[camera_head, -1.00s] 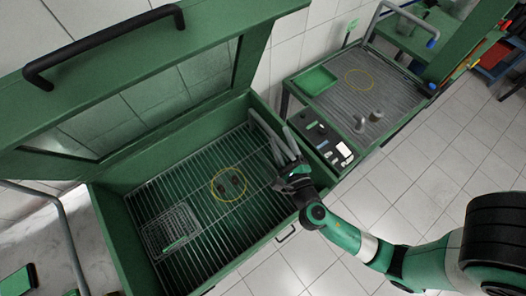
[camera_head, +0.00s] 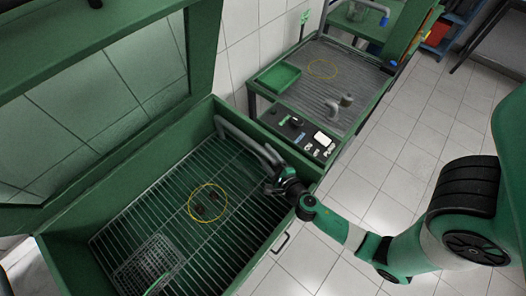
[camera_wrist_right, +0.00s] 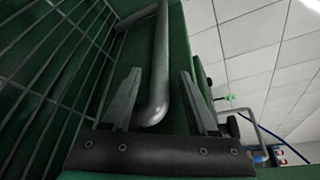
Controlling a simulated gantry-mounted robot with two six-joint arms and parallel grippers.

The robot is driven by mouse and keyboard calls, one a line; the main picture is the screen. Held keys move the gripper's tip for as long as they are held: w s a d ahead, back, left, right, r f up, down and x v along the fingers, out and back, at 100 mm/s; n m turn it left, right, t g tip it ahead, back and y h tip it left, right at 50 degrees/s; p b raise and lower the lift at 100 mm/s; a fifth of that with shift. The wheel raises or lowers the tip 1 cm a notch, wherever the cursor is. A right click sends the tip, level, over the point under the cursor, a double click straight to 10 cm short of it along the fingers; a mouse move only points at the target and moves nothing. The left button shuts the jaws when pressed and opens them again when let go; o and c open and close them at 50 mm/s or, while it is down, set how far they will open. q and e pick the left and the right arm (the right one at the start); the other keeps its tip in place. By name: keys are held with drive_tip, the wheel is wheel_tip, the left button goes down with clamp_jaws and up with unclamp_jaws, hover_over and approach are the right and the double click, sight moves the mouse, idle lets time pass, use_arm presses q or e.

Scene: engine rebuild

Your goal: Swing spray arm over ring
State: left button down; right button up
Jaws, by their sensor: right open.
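The spray arm (camera_head: 246,138), a bent grey pipe, stands at the right back side of the open green washer cabinet. A yellow ring (camera_head: 188,205) lies on the slatted rack inside, left of the spray arm, with small dark parts within it. My right gripper (camera_head: 277,186) is at the pipe's near end, by the cabinet's right wall. In the right wrist view my right gripper (camera_wrist_right: 159,72) is open, and the pipe's rounded end (camera_wrist_right: 153,112) shows between its two fingers. Contact cannot be told. My left gripper is not in view.
A wire basket (camera_head: 148,264) sits on the rack at the near left. The raised lid (camera_head: 205,50) stands over the back left. The cabinet's right wall is close to my gripper. A second green bench (camera_head: 335,90) with a tray stands behind to the right.

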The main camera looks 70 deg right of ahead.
sight(245, 140)
drive_tip(key=shift+x, duration=1.4)
drive_tip(key=shift+c, duration=0.2)
clamp_jaws()
